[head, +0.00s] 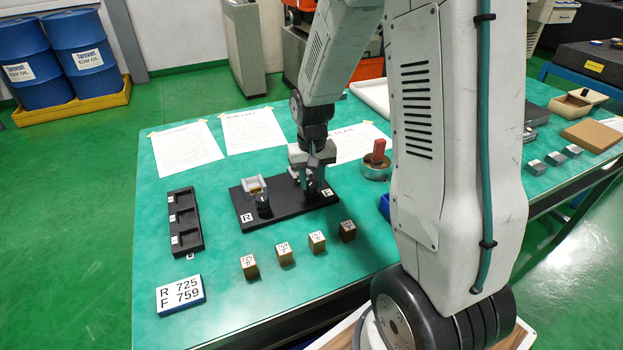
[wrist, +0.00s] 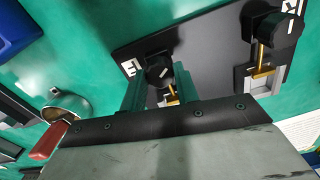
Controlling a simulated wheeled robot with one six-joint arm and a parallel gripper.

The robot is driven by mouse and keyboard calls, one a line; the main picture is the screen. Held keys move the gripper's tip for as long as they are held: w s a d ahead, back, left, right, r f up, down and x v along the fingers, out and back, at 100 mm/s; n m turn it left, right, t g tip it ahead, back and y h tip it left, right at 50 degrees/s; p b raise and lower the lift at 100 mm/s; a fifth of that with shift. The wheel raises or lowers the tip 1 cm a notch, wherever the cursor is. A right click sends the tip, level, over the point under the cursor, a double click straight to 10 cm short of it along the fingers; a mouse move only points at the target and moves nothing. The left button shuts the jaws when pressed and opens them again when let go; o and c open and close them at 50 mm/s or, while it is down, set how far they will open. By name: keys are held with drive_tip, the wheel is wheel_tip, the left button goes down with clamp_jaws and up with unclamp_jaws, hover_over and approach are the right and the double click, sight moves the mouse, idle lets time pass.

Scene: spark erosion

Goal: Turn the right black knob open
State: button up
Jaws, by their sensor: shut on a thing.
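A black plate (head: 285,217) lies on the green table with two clamp units, marked R at its left end and F at its right end in the head view. The right black knob (wrist: 158,71), by the F mark, has a white pointer line slanting across its top. My gripper (head: 313,181) points down over it and is shut on it, one finger on each side in the wrist view. In the head view my gripper mostly hides this knob. The left black knob (wrist: 272,27) stands free beside a grey clamp with a brass screw (head: 257,190).
Several small marked cubes (head: 284,254) stand in front of the plate. A black tray (head: 185,222) and a card reading R 725, F 759 (head: 180,295) lie left. A metal cup with a red-handled thing (head: 377,163) stands close to the right. Paper sheets (head: 252,130) lie behind.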

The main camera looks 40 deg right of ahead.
sight(312, 182)
drive_tip(key=n, duration=0.5)
drive_tip(key=shift+n, duration=0.3)
drive_tip(key=n, duration=0.4)
drive_tip(key=shift+n, duration=0.7)
drive_tip(key=o, duration=1)
drive_tip(key=shift+c, duration=0.2)
drive_tip(key=shift+r, duration=0.1)
wheel_tip(312, 182, up, 8)
drive_tip(key=shift+f, duration=0.15)
